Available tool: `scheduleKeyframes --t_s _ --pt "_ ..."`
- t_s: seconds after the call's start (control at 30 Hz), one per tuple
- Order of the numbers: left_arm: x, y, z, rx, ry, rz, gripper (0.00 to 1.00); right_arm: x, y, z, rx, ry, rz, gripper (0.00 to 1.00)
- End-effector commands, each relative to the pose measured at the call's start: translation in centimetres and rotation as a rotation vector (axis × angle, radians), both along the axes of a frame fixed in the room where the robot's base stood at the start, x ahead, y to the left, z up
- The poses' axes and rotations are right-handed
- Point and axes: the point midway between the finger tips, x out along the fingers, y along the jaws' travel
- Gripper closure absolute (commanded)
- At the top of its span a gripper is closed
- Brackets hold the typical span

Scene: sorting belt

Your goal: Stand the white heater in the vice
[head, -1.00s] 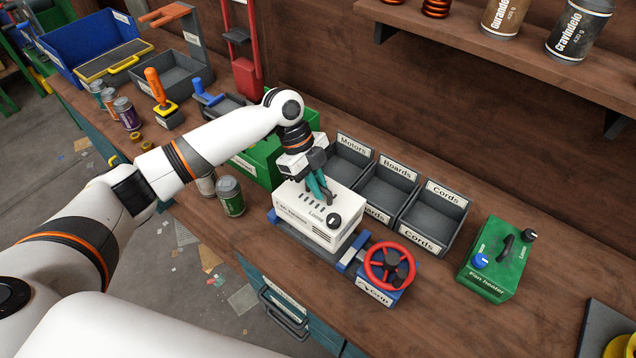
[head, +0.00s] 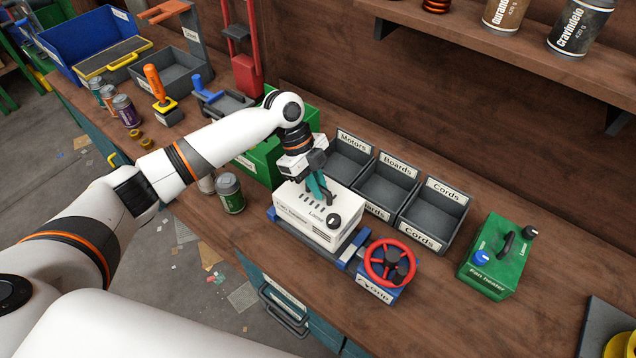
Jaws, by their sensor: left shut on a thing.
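The white heater (head: 306,222), a box with a black knob and a row of slots on top, is upright at the vice in the middle of the bench. The vice (head: 356,256) has blue and grey parts and a red handwheel (head: 390,262) at its right end. The heater covers much of the vice, so I cannot tell whether its base rests fully between the jaws. My left gripper (head: 318,194) comes down from above with its teal fingers shut on the heater's top handle, which they largely hide. My right gripper is not in view.
Bins labelled Motors, Boards and Cords (head: 433,214) stand right behind the vice. A green fan heater (head: 497,258) stands to the right. A green can (head: 229,193) is close on the left, and a green box (head: 262,160) is behind my arm. Bench in front of the green heater is clear.

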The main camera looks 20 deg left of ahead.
Motion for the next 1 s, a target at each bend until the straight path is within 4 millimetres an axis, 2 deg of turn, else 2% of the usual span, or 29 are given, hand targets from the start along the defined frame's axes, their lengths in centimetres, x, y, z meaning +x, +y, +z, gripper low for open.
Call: scheduleKeyframes --t_s 1.0 --pt "0.1 -0.1 -3.0 -0.003 -0.002 0.000 1.00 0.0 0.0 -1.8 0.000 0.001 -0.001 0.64"
